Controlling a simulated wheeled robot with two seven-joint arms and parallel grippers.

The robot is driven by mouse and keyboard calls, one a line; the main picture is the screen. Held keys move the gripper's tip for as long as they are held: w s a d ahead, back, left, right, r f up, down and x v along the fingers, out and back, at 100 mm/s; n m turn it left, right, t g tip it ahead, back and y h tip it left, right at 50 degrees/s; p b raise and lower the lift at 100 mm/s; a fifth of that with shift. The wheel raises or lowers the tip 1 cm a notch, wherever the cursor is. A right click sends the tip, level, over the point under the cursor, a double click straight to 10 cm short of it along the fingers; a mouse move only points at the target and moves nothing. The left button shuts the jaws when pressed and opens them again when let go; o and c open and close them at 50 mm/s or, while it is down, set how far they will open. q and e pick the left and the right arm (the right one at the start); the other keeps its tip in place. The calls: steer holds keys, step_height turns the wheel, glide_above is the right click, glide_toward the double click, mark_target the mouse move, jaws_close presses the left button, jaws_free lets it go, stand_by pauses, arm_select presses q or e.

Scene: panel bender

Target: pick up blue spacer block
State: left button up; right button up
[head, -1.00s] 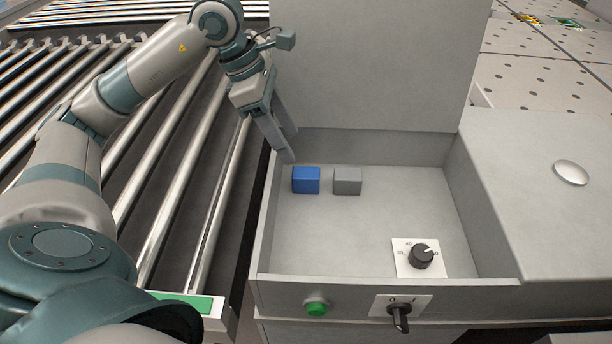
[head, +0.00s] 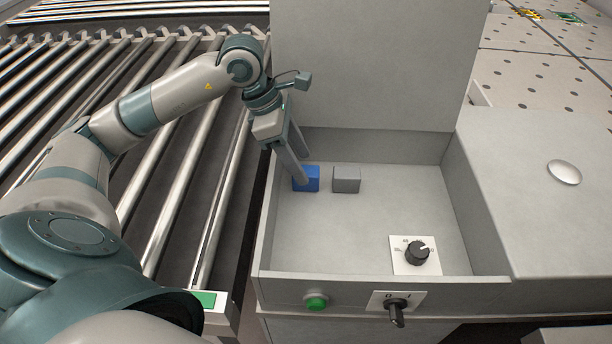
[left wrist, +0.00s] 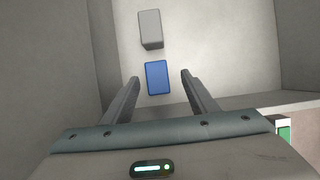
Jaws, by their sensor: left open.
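The blue spacer block (head: 313,179) sits on the floor of the grey recessed tray (head: 360,225), near its back left corner. It also shows in the left wrist view (left wrist: 158,77), lying between the lines of my open fingers and just beyond their tips. My left gripper (head: 302,170) is open and empty, pointing down at the block. One finger hides the block's left part in the head view. In the left wrist view the left gripper (left wrist: 160,74) has a finger on each side of the block, with gaps. My right gripper is not in view.
A grey block (head: 346,179) sits just right of the blue one. A rotary knob (head: 417,253) is in the tray's front right. A tall panel (head: 370,65) rises behind, and the tray's left wall (head: 266,225) is close. Rollers (head: 170,215) lie to the left.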

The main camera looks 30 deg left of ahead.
mark_target(306, 171)
arm_select(q)
steer(key=x, duration=0.1)
steer(key=p+x, duration=0.2)
steer(key=shift+w+a+f, duration=0.2)
steer(key=shift+f, duration=0.05)
steer(key=shift+w+d+f, duration=0.15)
steer(key=shift+f, duration=0.4)
steer(key=c, duration=1.2)
